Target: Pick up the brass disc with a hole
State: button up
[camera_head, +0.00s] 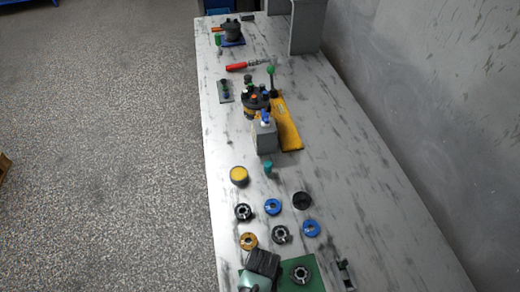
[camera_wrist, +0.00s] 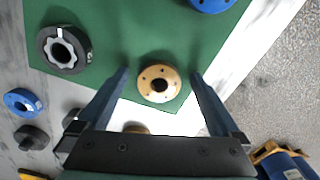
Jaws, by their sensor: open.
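The brass disc with a hole (camera_wrist: 159,84) lies flat on a green mat (camera_wrist: 110,35) in the wrist view. It has a dark central hole and small holes around it. My gripper (camera_wrist: 161,76) is open, with one finger on either side of the disc in the picture. I cannot tell how far above the disc the fingertips are. In the head view my gripper (camera_head: 262,265) is over the left part of the green mat (camera_head: 312,283) and hides the disc.
A black ring (camera_wrist: 63,49) and a blue disc (camera_wrist: 212,3) share the mat. Another brass-coloured part (camera_wrist: 137,128) is partly hidden behind my gripper. Several black and blue discs, a yellow round part (camera_head: 239,175) and a grey block (camera_head: 265,137) stand farther up the table. The table's left edge is close.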

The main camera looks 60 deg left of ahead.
grip_shut()
jog(key=shift+r, duration=0.1)
dwell(0.3)
jog(key=shift+r, duration=0.1)
notch_tip(320, 180, up, 10)
dwell(0.6)
jog(key=shift+r+p, duration=0.65)
jog(key=shift+p, duration=0.3)
